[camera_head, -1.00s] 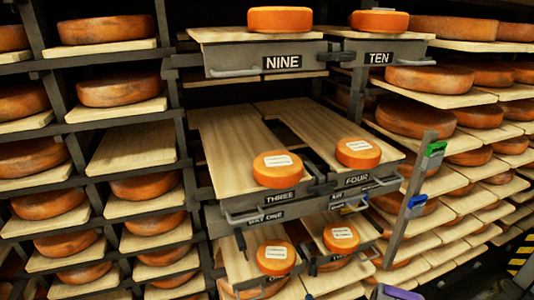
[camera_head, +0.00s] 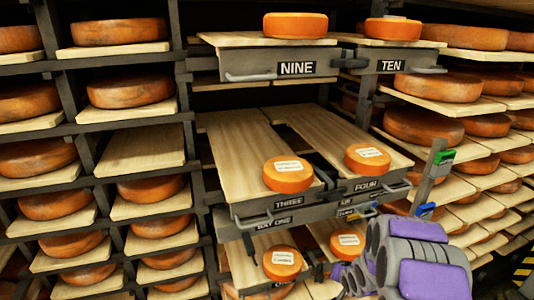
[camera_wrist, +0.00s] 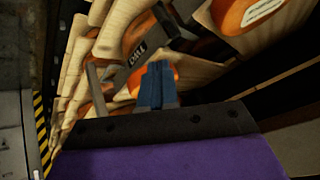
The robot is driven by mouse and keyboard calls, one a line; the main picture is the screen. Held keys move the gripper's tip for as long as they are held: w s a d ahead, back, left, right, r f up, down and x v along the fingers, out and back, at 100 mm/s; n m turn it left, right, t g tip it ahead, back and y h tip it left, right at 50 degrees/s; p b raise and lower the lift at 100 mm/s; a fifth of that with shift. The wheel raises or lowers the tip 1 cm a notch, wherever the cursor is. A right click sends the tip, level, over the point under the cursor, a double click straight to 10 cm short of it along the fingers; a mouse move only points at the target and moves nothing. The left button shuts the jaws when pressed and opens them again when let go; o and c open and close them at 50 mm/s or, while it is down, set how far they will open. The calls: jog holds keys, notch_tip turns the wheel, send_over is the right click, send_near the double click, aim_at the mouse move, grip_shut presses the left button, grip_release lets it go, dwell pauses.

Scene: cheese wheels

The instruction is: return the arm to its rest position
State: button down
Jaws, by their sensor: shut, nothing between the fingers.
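My arm (camera_head: 415,255), purple and grey, is raised into the lower right of the head view, in front of the lower shelves. It covers part of the racks there. My gripper (camera_wrist: 160,72) shows in the wrist view as two blue fingers close together, with nothing held between them. The fingers point toward wooden shelf boards and a dark bar with a label. An orange cheese wheel with a white label (camera_wrist: 245,12) is beyond them at the top.
Pulled-out boards marked THREE (camera_head: 250,160) and FOUR (camera_head: 345,140) each carry a labelled cheese wheel. Drawers NINE (camera_head: 235,63) and TEN (camera_head: 400,62) jut out above. A post with a green clip (camera_head: 443,157) stands beside my arm. Yellow-black striping (camera_wrist: 42,135) shows at left.

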jog(key=s+d+r+n+g+h, duration=0.1)
jog(key=s+r+g, duration=0.1)
jog(key=s+r, duration=0.65)
jog(key=s+a+r+n+g, duration=0.1)
jog(key=s+r, duration=0.4)
jog(key=s, duration=0.6)
jog(key=s+a+r+n+g, duration=0.1)
jog(key=s+a+r+g, duration=0.3)
jog(key=s, duration=0.8)
jog(key=s+a+r+n+g, duration=0.2)
jog(key=s+a+r, duration=0.3)
jog(key=s, duration=0.6)
jog(key=shift+s+a+r+g+y, duration=0.3)
jog(key=shift+s+a+r+y, duration=0.1)
jog(key=shift+r, duration=0.1)
jog(key=shift+d, duration=0.3)
jog(key=shift+a, duration=0.15)
